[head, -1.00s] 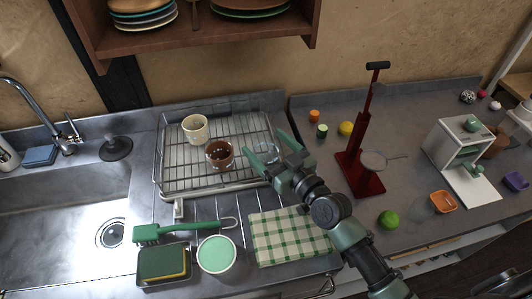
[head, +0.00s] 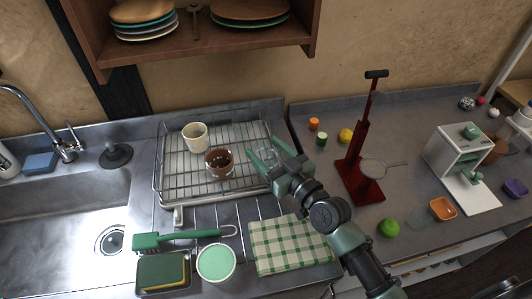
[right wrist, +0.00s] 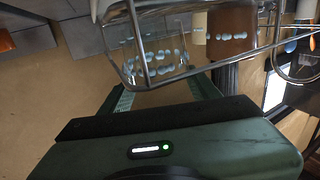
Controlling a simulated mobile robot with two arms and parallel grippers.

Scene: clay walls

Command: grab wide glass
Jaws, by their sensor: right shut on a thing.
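The clear wide glass (head: 265,156) is at the right side of the wire dish rack in the head view, hard to see. In the right wrist view the glass (right wrist: 155,62) shows with pale spots on it, between the ends of my fingers. My right gripper (head: 270,154) is shut on the glass, with one finger on each side. I cannot tell whether the glass still touches the rack. My left gripper is not in view.
A brown cup (head: 219,163) and a cream cup (head: 195,137) stand in the dish rack (head: 168,190), left of the glass. A dark red press (head: 360,150) stands to the right. A checked towel (head: 290,243) lies in front.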

